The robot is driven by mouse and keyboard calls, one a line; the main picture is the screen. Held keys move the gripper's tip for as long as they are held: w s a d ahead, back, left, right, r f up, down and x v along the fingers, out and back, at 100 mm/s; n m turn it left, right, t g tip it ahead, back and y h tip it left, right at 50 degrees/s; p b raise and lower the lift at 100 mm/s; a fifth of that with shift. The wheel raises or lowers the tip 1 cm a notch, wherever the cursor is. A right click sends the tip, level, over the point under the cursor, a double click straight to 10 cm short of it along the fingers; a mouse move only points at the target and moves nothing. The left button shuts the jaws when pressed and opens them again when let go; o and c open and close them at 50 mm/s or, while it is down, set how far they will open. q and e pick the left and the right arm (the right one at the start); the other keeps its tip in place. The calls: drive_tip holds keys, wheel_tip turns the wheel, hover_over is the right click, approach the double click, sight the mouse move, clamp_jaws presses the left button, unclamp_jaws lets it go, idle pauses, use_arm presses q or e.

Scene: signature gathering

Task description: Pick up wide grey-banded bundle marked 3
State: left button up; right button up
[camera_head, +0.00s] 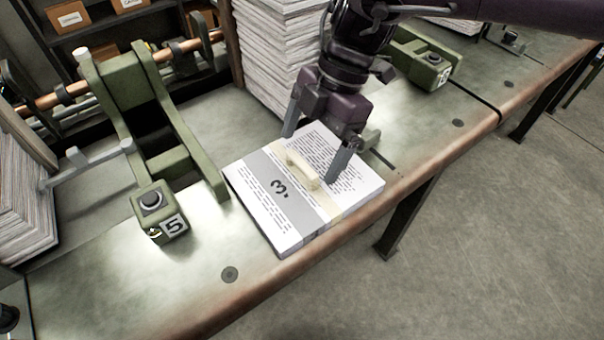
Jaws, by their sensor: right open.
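The wide grey-banded bundle (275,222) is a stack of printed pages with a grey band marked 3 and a cream strap with a raised handle (302,169). It lies flat on the bench near the front edge. My right gripper (308,157) reaches down from the upper right over the bundle. Its two fingers are spread, one toward the far side of the handle and one toward the near right side. Whether the fingertips touch the pages I cannot tell. Nothing is held between them. My left gripper is not in view.
A green press (122,80) with a button box marked 5 (160,212) stands left of the bundle. Tall paper stacks (270,50) rise behind it. Another green button box (428,65) is at the upper right. The bench (130,285) is clear in front left.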

sight(302, 162)
drive_tip(key=x, duration=0.2)
drive_tip(key=shift+a+f+p, duration=0.2)
drive_tip(key=shift+f+p, duration=0.1)
drive_tip(key=shift+x, duration=0.85)
drive_tip(key=shift+w, duration=0.1)
drive_tip(key=c, duration=1)
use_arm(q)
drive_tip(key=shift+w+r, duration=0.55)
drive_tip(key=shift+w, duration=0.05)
use_arm(e)
drive_tip(key=c, duration=0.5)
